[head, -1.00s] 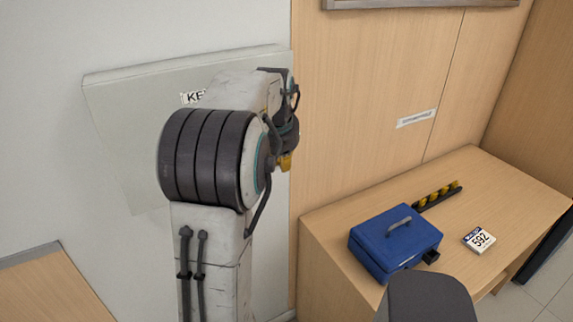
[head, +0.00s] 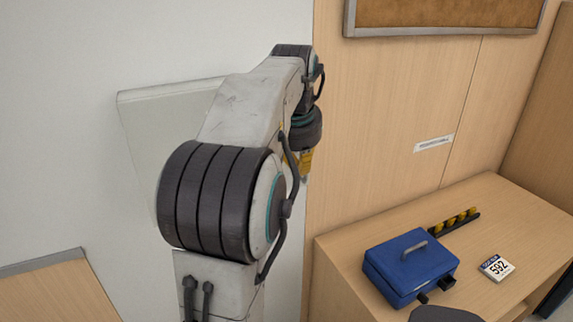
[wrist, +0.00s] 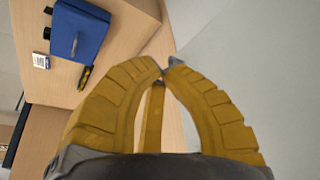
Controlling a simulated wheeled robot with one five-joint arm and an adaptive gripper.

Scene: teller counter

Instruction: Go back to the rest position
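My gripper (wrist: 167,68) has two curved yellow fingers with small grey tips. In the wrist view the tips come together and I see no object between them. In the head view only a little yellow of my gripper (head: 306,161) shows below my wrist, and the fingertips are hidden. The arm is raised and bent in front of the wall, with the gripper end pointing down, apart from the desk.
A pale wall cabinet (head: 135,115) is partly behind my arm. A cork board (head: 450,12) hangs above.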

